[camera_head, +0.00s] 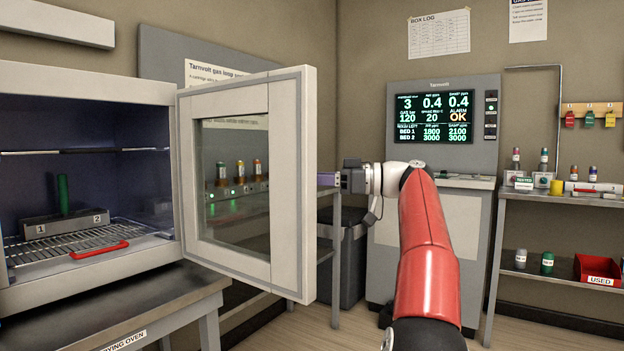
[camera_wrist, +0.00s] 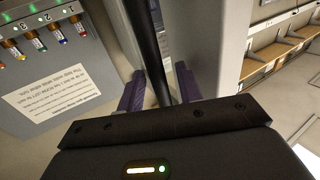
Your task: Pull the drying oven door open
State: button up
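The drying oven (camera_head: 90,95) stands at the left with its door (camera_head: 291,190) swung wide open, its windowed panel facing the head camera. The cavity shows a wire rack (camera_head: 75,243) and a block with one green tube. My gripper (camera_head: 328,179) is behind the door's free edge, partly hidden by it. In the wrist view my gripper's two purple fingers (camera_wrist: 159,90) stand apart on either side of a dark bar (camera_wrist: 149,45), which looks like the door handle. Narrow gaps seem to show beside the bar. The handle is hidden in the head view.
A panel with several vials and green lights shows through the door window and in the wrist view (camera_wrist: 40,35). A Tarnvolt console (camera_head: 440,120) stands behind my arm. A shelf (camera_head: 560,196) with vials and a red bin (camera_head: 598,270) is at the right.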

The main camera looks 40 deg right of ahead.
jog(key=p+v, duration=0.1)
jog(key=v, duration=0.6)
jog(key=shift+s+d, duration=0.1)
dwell(0.4)
